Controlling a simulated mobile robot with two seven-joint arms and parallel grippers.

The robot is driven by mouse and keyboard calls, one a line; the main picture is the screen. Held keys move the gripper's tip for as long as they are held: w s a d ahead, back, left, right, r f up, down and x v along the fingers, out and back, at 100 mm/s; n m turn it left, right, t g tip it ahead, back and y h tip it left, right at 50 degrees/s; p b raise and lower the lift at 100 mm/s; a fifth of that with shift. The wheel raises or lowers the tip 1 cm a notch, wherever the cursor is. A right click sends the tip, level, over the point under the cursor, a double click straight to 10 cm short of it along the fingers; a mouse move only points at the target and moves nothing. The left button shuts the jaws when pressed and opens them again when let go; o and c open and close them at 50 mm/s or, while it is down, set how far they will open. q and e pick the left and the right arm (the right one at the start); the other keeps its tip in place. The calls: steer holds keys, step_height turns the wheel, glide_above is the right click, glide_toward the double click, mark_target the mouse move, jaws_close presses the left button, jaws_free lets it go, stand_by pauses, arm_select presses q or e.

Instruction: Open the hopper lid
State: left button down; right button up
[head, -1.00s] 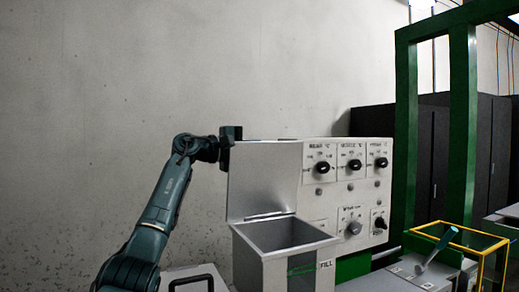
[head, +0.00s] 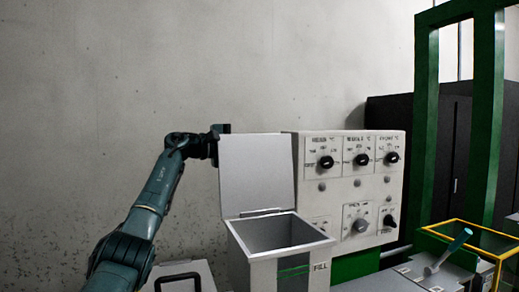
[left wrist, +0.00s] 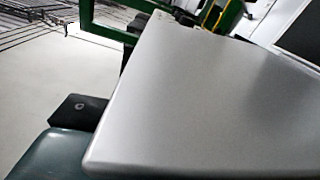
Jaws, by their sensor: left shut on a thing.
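The hopper lid (head: 257,175) is a flat grey plate that stands upright at the back edge of the square metal hopper (head: 238,243). The hopper's mouth is uncovered and its inside shows. My left gripper (head: 220,131) is at the lid's upper left corner, shut on its edge. In the left wrist view the lid (left wrist: 205,105) fills much of the picture, and a dark part of my left gripper (left wrist: 78,114) shows beside its edge. The gripper's hold is partly hidden behind the lid. My right gripper is not in view.
A control panel (head: 340,185) with several black knobs stands right of the lid. A box with a black handle (head: 178,277) is left of the hopper. A yellow-framed guard (head: 480,250) and a green frame (head: 484,130) stand at the right. The wall behind is bare.

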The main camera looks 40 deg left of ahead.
arm_select(q)
steer(key=shift+d, duration=0.15)
steer(key=shift+s+r, duration=0.1)
steer(key=c, duration=1.5)
jaws_free()
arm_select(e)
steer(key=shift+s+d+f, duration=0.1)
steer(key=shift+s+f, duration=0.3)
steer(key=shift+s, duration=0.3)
arm_select(q)
steer(key=shift+s+a, duration=0.25)
steer(key=shift+s, duration=0.25)
steer(key=b+v, duration=0.3)
steer(key=v, duration=0.9)
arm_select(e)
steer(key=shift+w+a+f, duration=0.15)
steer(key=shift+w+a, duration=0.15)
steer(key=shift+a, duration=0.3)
